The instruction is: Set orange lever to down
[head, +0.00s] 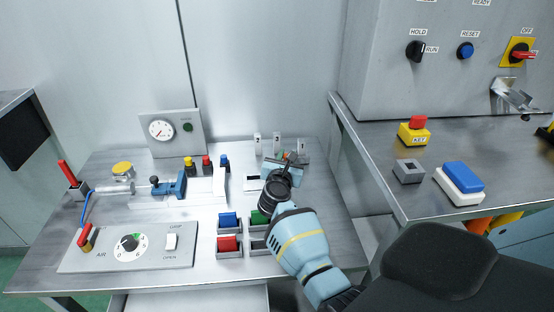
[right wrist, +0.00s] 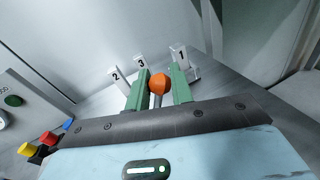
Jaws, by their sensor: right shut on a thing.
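The orange lever shows as a round orange knob (right wrist: 158,83) on a pale shaft in the right wrist view. In the head view only a small bit of orange shows at the fingertips, mostly hidden by my gripper. My right gripper (head: 285,162) reaches over the back right of the left bench. Its green fingers (right wrist: 160,88) stand on either side of the lever and are shut on it, with the knob showing between them. The lever's base is hidden. White tags 1 (right wrist: 180,56), 2 (right wrist: 117,79) and 3 (right wrist: 142,63) stand behind it. My left gripper is out of view.
Blue (head: 228,219) and red (head: 229,244) blocks sit in bins beside my right forearm. A gauge panel (head: 190,147) stands at the back. An AIR panel (head: 75,260) lies at front left. The right bench holds a red-topped yellow button (head: 414,134) and a blue button (head: 463,176).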

